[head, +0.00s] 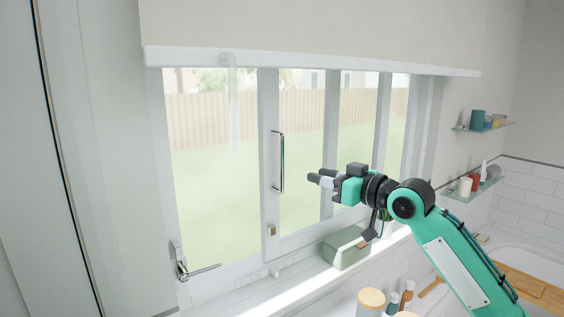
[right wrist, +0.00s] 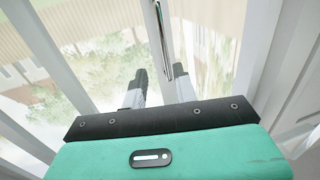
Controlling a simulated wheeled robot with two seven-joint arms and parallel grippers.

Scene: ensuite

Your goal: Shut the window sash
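The window sash (head: 268,205) is a white-framed pane in the middle of the window. A slim vertical metal pull handle (head: 282,162) is on its left stile. The handle also shows in the right wrist view (right wrist: 162,38), upright beyond the fingers. My right gripper (head: 318,179) is to the right of the handle in the head view and apart from it. Its two fingers (right wrist: 160,88) are spread with nothing between them. The sash's exact opening is hard to tell through the clear glass. My left gripper is not in view.
A metal lever handle (head: 195,271) sits at the window's lower left. A green box (head: 345,247) stands on the sill below my right gripper. Jars and bottles (head: 371,301) are at the bottom. A blind (head: 310,35) hangs above. Small glass shelves (head: 484,127) are at right.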

